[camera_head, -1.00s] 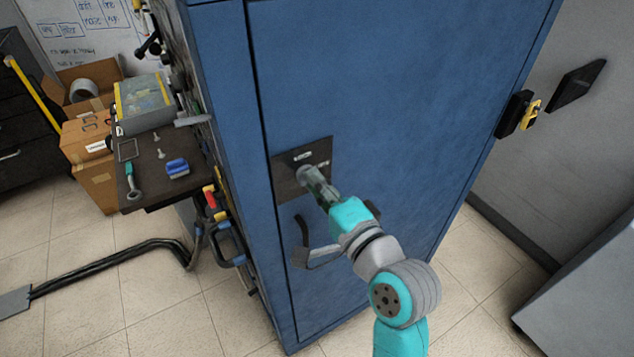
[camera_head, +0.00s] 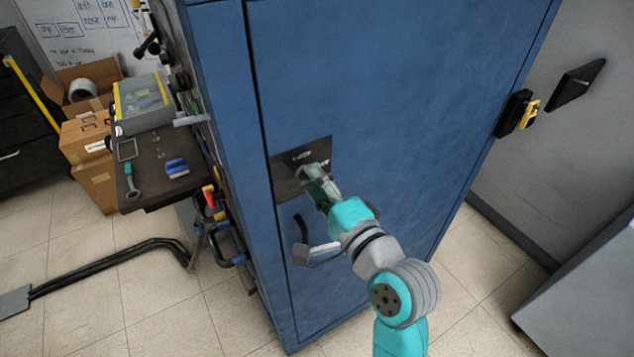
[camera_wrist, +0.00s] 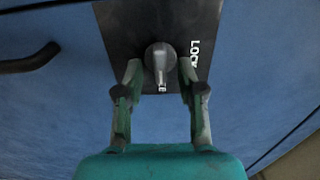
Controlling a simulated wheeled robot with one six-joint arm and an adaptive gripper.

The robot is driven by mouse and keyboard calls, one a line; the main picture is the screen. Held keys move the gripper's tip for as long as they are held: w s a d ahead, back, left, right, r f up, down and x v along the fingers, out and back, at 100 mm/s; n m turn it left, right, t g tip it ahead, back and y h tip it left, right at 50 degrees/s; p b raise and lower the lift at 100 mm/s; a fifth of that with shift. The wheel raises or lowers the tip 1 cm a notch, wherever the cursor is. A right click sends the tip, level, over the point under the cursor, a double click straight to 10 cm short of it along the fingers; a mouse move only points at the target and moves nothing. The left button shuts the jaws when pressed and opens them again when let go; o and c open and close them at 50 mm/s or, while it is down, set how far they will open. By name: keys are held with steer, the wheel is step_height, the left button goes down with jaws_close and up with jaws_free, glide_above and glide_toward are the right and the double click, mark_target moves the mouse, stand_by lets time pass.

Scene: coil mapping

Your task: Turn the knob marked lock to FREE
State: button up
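The lock knob (camera_wrist: 160,60) is a grey round knob with a narrow pointer. It sits on a dark plate (camera_wrist: 118,22) marked LOCK, and the same plate (camera_head: 286,165) shows on the blue cabinet door (camera_head: 380,100) in the head view. My gripper (camera_wrist: 160,75) is open, with one finger on each side of the knob. Gaps show between the fingers and the knob in the wrist view. A second label below the knob is partly hidden. In the head view my gripper (camera_head: 313,180) covers the knob.
A dark door handle (camera_head: 305,245) is just below the plate, close to my gripper. A workbench (camera_head: 150,190) with tools stands left of the cabinet. A grey unit (camera_head: 590,300) stands at the lower right, with bare tiled floor between.

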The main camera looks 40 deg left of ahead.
steer(key=shift+d, duration=0.1)
steer(key=v, duration=1.1)
steer(key=shift+s+d, duration=0.15)
steer(key=shift+d, duration=0.25)
steer(key=d+f+m+t+h, duration=0.2)
steer(key=d+f+t+h, duration=0.3)
steer(key=d+f, duration=0.55)
steer(key=s+d+f+t+h, duration=0.1)
steer(key=s+d+f+h, duration=0.3)
steer(key=d, duration=0.3)
steer(key=s+d+f+t+h, duration=0.2)
steer(key=s+d+f+h, duration=0.1)
steer(key=d+f, duration=0.35)
steer(key=s+d+n+h, duration=0.2)
steer(key=s+d+n, duration=0.1)
steer(key=s, duration=0.6)
steer(key=s+d+n+h, duration=0.2)
steer(key=s+d, duration=0.4)
steer(key=s, duration=0.4)
steer(key=shift+n+h, duration=0.3)
steer(key=shift+n, duration=0.6)
